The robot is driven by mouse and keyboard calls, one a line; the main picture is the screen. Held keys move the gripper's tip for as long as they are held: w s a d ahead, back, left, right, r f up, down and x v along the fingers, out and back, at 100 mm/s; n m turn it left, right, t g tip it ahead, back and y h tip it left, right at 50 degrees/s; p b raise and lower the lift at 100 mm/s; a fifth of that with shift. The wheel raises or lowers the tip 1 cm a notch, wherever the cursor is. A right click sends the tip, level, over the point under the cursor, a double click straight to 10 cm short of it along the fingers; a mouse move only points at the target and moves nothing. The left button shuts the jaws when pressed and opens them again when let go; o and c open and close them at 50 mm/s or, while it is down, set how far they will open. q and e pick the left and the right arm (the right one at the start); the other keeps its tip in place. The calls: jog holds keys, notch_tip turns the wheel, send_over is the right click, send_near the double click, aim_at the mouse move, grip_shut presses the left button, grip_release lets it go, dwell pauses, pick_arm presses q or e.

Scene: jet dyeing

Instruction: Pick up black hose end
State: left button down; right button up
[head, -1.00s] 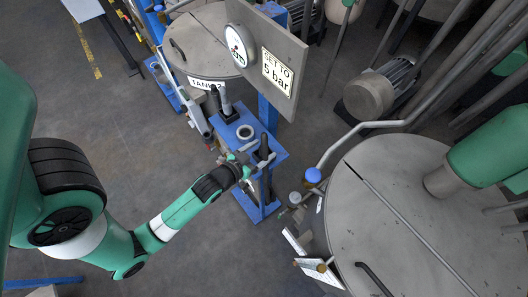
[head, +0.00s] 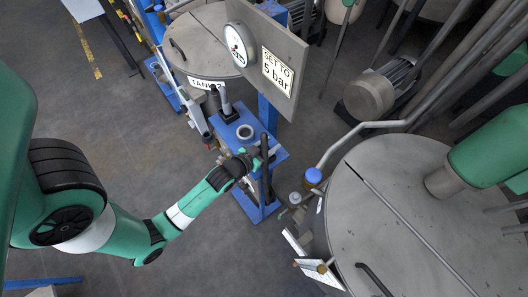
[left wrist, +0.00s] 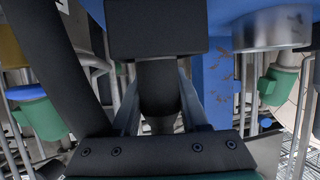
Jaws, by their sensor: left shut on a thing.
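The black hose end (left wrist: 158,88) shows in the left wrist view as a dark cylinder under a square black block. My left gripper (left wrist: 158,118) has one finger on each side of it and is shut on it. In the head view my left gripper (head: 253,160) is at the blue stand (head: 272,154), beside an upright black hose part (head: 265,148). My wrist and the gripper hide part of the contact there. My right gripper is in neither view.
A metal ring (head: 245,132) sits on the blue stand's top. A board with a pressure gauge (head: 237,45) and a "SET TO 5 bar" sign (head: 277,73) rises behind. A large grey tank lid (head: 400,220) is close on the right. Open floor (head: 150,115) lies left.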

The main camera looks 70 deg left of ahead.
pick_arm(q)
jog(key=shift+r, duration=0.15)
jog(key=shift+r+p, duration=0.6)
jog(key=shift+p, duration=0.1)
notch_tip(320, 180, up, 3)
jog(key=p, duration=0.2)
jog(key=shift+f+p, duration=0.15)
jog(key=shift+p, duration=0.15)
jog(key=s+d+r+p, duration=0.1)
jog(key=r, duration=0.1)
jog(key=s+d+r+p, duration=0.1)
jog(key=r, duration=0.1)
jog(key=s+d+r+p, duration=0.1)
jog(key=d+p, duration=0.1)
jog(key=shift+d+r, duration=0.1)
jog(key=shift+r, duration=0.3)
jog(key=b, duration=0.2)
send_near(265, 144)
notch_tip(265, 144, up, 2)
jog(key=w+d, duration=0.3)
jog(key=shift+p+v, duration=0.3)
jog(key=shift+v, duration=0.6)
jog(key=shift+w+d, duration=0.1)
